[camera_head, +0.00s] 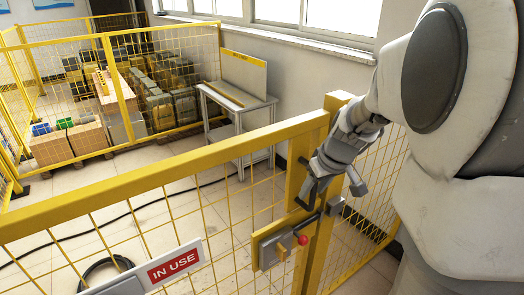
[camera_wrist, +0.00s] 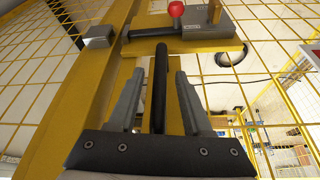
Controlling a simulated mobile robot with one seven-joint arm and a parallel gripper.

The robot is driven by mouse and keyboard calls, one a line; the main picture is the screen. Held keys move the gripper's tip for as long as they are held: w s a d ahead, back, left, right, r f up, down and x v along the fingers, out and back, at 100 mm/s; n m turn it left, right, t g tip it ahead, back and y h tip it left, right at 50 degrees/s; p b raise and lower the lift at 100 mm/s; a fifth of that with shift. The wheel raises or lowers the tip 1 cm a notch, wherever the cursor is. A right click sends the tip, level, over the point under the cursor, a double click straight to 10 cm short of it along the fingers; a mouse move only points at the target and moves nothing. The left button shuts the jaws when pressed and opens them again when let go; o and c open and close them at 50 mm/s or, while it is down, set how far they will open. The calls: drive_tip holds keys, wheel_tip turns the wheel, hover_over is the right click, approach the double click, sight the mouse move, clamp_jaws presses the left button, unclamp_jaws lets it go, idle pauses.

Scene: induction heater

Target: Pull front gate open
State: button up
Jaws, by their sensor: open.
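The yellow mesh front gate (camera_head: 150,185) crosses the head view and carries a latch plate (camera_head: 268,244) with a red knob (camera_head: 303,240) and a dark bolt bar (camera_head: 307,221). The bar points toward a grey block (camera_head: 335,205) on the neighbouring post. My gripper (camera_head: 332,187) is open just above the bolt, by the gate's upright. In the wrist view a black handle bar (camera_wrist: 161,75) stands between its two fingers, with visible space on each side. The latch plate (camera_wrist: 195,32) and red knob (camera_wrist: 176,9) lie beyond the fingertips. Part of the handle is hidden in the head view.
An "IN USE" sign (camera_head: 174,263) hangs on the gate. Black cable runs over the tiled floor, which is mostly open behind the gate.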

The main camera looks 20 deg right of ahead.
drive_tip(key=shift+w+f, duration=0.1)
drive_tip(key=shift+f, duration=0.1)
clamp_jaws()
idle(1.4)
